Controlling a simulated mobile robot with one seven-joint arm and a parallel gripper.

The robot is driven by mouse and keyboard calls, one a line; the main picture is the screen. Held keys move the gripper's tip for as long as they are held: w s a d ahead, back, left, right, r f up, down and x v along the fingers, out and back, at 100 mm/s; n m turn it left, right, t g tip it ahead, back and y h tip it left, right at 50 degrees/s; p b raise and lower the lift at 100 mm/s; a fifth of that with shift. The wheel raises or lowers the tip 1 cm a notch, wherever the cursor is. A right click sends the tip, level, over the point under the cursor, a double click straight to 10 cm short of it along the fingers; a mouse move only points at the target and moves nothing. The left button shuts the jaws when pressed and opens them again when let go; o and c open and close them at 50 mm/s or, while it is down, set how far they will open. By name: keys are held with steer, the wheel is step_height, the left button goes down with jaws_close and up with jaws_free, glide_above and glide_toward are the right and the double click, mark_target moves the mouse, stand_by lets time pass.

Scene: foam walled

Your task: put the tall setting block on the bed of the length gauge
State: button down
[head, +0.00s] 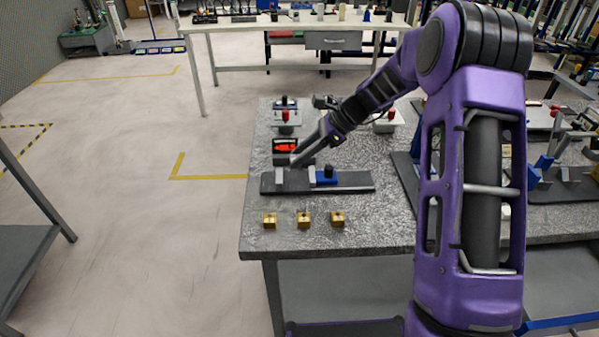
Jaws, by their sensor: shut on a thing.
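The length gauge has a long dark bed (350,181) lying across the left part of the stone-topped table. A blue part with a black knob (327,176) sits on the bed right of its middle. Two small light grey upright pieces stand at the bed, one to the left (280,174) and one beside the blue part (311,175). My gripper (298,158) reaches down from the upper right, just above and behind the bed's left half. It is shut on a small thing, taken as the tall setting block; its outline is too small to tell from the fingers.
Three brass blocks (303,219) stand in a row in front of the gauge. A red-and-black item (285,146) lies behind it. A red-knobbed device (286,117) stands farther back. Dark plates with blue fixtures (545,165) lie to the right. The table's left edge is close.

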step_height(320, 180, down, 6)
steer(key=shift+r, duration=0.2)
steer(key=c, duration=0.5)
jaws_free()
steer(key=v, duration=1.2)
steer(key=shift+w+r, duration=0.1)
steer(key=shift+w, duration=0.05)
